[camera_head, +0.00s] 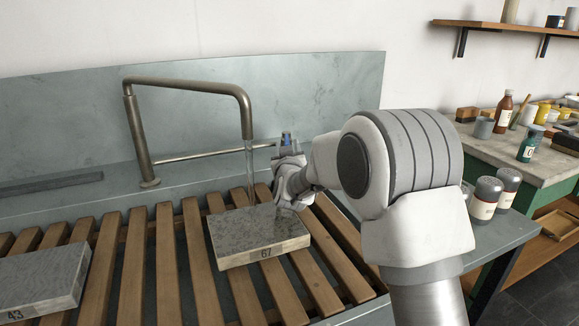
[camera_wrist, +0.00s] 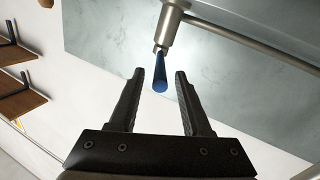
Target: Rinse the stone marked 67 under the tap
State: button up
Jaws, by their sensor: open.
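The stone marked 67 (camera_head: 245,232) is a grey slab lying flat on the wooden slats, its number facing the front. The metal tap (camera_head: 190,84) arches over the sink, its spout above the stone's back edge. A thin stream (camera_head: 250,175), apparently water, runs down from the spout towards the stone's back edge. My gripper (camera_wrist: 157,76) is open in the wrist view, with the tap's blue lever (camera_wrist: 160,76) between its fingers, apparently untouched. In the head view the gripper is right of the spout, partly hidden by my arm; the lever's blue tip (camera_head: 286,138) shows there.
Another slab marked 43 (camera_head: 40,280) lies on the slats at the left. A dark bar (camera_head: 50,183) lies on the left ledge. Two shakers (camera_head: 485,200) stand beyond my arm at the right. A cluttered bench (camera_head: 545,165) is behind them.

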jog(key=s, duration=0.4)
jog(key=s+d+p, duration=0.1)
jog(key=s, duration=0.9)
jog(key=shift+d+p, duration=0.3)
